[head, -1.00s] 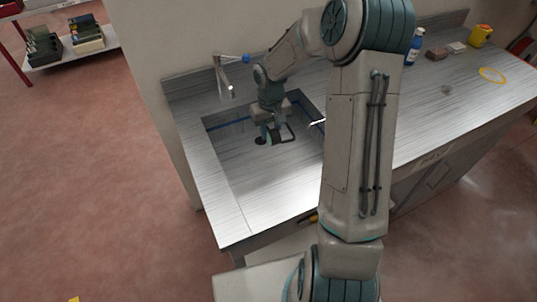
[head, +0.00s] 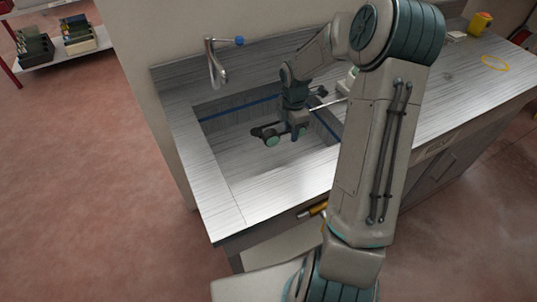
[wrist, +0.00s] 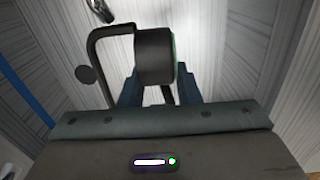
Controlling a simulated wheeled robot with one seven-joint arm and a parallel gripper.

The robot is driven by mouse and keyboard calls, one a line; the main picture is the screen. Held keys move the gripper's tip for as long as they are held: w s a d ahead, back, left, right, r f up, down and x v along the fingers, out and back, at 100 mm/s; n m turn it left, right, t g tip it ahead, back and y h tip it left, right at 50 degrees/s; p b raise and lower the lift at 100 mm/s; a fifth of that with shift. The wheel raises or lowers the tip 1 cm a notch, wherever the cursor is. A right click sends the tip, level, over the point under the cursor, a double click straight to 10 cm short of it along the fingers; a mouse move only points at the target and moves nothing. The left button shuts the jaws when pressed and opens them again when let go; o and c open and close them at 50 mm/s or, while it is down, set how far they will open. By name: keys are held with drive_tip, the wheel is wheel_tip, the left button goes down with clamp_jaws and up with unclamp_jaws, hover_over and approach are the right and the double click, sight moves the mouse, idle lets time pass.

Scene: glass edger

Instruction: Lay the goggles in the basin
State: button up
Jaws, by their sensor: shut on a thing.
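The goggles (head: 271,140), dark with green lenses, are held inside the outline of the basin (head: 222,116), a recess in the metal counter with a blue line around its wall. My gripper (head: 293,134) points down into the basin and is shut on the goggles at one end. In the wrist view, one dark round eyepiece of the goggles (wrist: 154,55) is between the fingertips, and a dark strap or frame loops to the left. I cannot tell whether the goggles touch the basin floor.
A tap (head: 214,65) with a blue knob stands at the basin's back left corner. A yellow ring (head: 495,63) and a yellow container (head: 480,23) are at the counter's far right. My arm hides part of the counter right of the basin.

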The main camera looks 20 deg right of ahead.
sight(290, 158)
drive_tip(key=shift+d+f, duration=0.1)
drive_tip(key=shift+f, duration=0.15)
drive_tip(key=shift+n, duration=0.3)
wheel_tip(290, 158, down, 10)
drive_tip(key=shift+r, duration=0.1)
drive_tip(key=o, duration=1)
